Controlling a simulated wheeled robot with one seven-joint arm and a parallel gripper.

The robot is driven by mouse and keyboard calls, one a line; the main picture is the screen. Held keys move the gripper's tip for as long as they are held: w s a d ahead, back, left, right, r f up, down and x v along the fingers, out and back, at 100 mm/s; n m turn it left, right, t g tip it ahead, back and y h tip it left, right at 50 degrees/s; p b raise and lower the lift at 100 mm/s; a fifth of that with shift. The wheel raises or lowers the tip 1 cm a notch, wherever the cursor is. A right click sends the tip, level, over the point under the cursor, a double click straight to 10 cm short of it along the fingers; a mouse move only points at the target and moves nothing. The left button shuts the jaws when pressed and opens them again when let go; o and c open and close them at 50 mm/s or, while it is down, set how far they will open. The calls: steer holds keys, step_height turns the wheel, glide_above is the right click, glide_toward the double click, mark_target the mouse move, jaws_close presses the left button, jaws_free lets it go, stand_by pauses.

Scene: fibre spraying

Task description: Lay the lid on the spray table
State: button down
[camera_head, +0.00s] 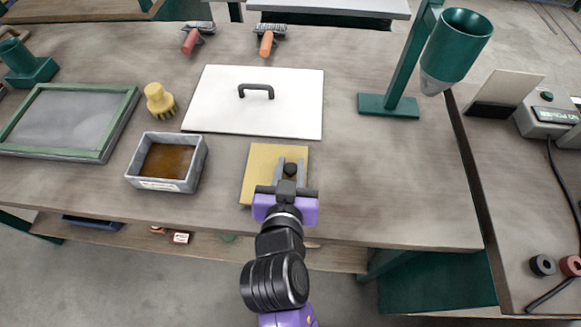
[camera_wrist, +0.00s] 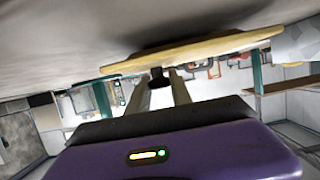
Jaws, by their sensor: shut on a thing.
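The lid, a flat yellow square board (camera_head: 262,158) with a black knob (camera_head: 290,169), is over the front middle of the spray table (camera_head: 400,165). My gripper (camera_head: 290,172) is shut on the knob. In the wrist view the lid (camera_wrist: 200,51) shows edge-on, and the dark knob (camera_wrist: 158,78) sits between my fingers. A dark shadow lies on the table beside the lid; the lid looks very close to the tabletop, but I cannot tell whether it touches.
A grey box (camera_head: 196,166) with brown contents stands left of the lid. A white plate (camera_head: 298,115) with a black handle lies behind it. A yellow brush (camera_head: 159,101), a green-framed screen (camera_head: 116,121) and a green funnel stand (camera_head: 388,106) are around. The tabletop right of the lid is clear.

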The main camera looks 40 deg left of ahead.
steer(key=shift+f, duration=0.25)
steer(key=shift+f, duration=0.15)
steer(key=c, duration=1.1)
jaws_free()
steer(key=shift+c, duration=0.2)
steer(key=shift+r, duration=0.25)
steer(key=b+v, duration=0.1)
steer(key=v, duration=1.1)
steer(key=shift+f, duration=0.15)
